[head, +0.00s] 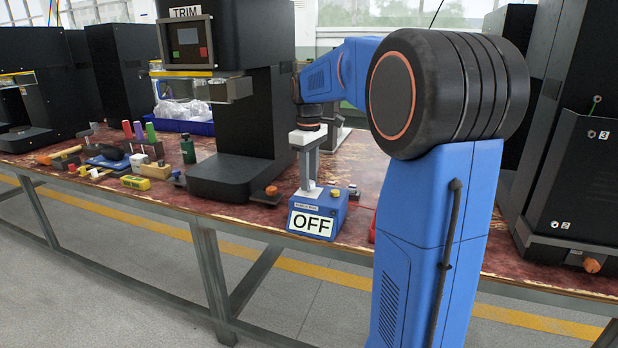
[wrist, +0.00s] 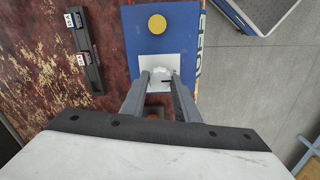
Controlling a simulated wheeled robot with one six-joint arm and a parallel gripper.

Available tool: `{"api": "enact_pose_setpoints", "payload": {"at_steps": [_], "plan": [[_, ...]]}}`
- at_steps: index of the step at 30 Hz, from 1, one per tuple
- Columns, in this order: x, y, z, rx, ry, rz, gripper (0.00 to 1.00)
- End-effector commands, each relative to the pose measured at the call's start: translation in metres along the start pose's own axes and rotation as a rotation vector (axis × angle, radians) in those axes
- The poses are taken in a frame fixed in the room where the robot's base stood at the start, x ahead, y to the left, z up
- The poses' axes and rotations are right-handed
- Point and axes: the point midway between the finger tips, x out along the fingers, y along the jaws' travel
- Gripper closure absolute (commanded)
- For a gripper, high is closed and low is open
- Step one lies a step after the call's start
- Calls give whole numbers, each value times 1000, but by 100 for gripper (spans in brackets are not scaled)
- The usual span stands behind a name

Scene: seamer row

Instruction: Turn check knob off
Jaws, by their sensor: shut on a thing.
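The blue box (head: 304,203) stands near the table's front edge, with a sign reading OFF (head: 312,223) on its front face. In the wrist view the box (wrist: 180,42) shows from above, with a white plate (wrist: 145,64) on its top. The pale check knob (wrist: 161,73) sits on that plate, between my fingertips. My gripper (head: 311,186) points down onto the box top, and its fingers (wrist: 160,80) are shut on the knob. The fingers hide part of the knob, and its pointing direction is hard to tell. A round yellow button (wrist: 157,23) is on the same box top, apart from the fingers.
A black machine labelled TRIM (head: 230,180) stands left of the box, with an orange knob (head: 271,191) on its base. Tools and a yellow meter (head: 135,183) lie farther left.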

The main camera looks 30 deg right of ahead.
Motion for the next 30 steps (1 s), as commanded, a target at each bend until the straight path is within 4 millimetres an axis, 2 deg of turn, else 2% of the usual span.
{"api": "enact_pose_setpoints", "payload": {"at_steps": [14,15,17,26,30], "plan": [[-1,0,0,-14,1,2,94],[-1,0,0,-14,1,2,67],[-1,0,0,-14,1,2,54],[-1,0,0,-13,0,1,54],[-9,0,0,-13,2,2,54]]}}
